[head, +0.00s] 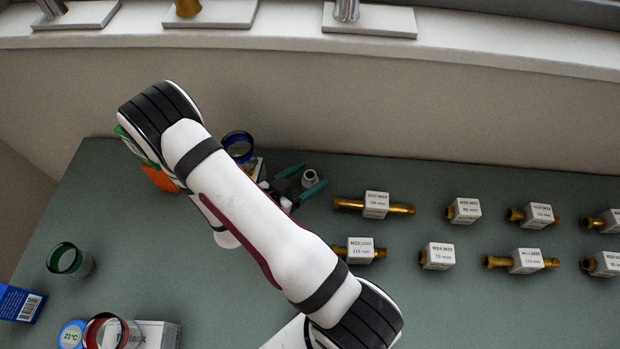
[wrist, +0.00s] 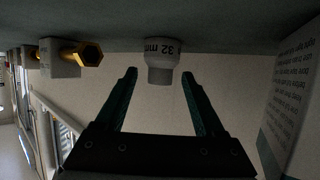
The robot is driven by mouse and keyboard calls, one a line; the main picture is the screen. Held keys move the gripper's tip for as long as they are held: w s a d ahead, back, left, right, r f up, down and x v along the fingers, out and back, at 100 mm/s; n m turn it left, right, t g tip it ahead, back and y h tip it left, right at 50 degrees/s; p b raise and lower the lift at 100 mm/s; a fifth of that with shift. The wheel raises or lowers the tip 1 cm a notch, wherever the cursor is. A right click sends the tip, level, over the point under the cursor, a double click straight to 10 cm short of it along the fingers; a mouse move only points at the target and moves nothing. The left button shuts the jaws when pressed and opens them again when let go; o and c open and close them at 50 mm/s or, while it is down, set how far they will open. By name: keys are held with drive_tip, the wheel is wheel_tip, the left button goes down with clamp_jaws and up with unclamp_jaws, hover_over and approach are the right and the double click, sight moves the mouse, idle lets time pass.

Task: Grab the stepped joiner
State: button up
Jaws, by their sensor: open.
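The stepped joiner is a small white fitting (head: 309,180) on the bench, right of my gripper's body in the head view. In the wrist view the joiner (wrist: 160,50) is printed "32 mm", and its narrower end points toward my gripper. My gripper (head: 314,173) has two teal fingers, spread apart. In the wrist view my gripper (wrist: 160,74) is open, with the joiner's narrow end lined up between the fingertips. A gap shows on both sides, and neither finger visibly touches it. How deep it sits between them is hard to tell.
Brass fittings with white label blocks (head: 376,204) stand in two rows on the right. A blue ring (head: 238,146) and boxes are close by on the left, partly behind my arm. A green-rimmed ring (head: 69,260) is at far left. A wall and sill (head: 450,55) bound the back.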

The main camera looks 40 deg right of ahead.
drive_tip(key=shift+w+d+f, duration=0.1)
drive_tip(key=shift+d+f, duration=0.15)
drive_tip(key=shift+d, duration=0.3)
clamp_jaws()
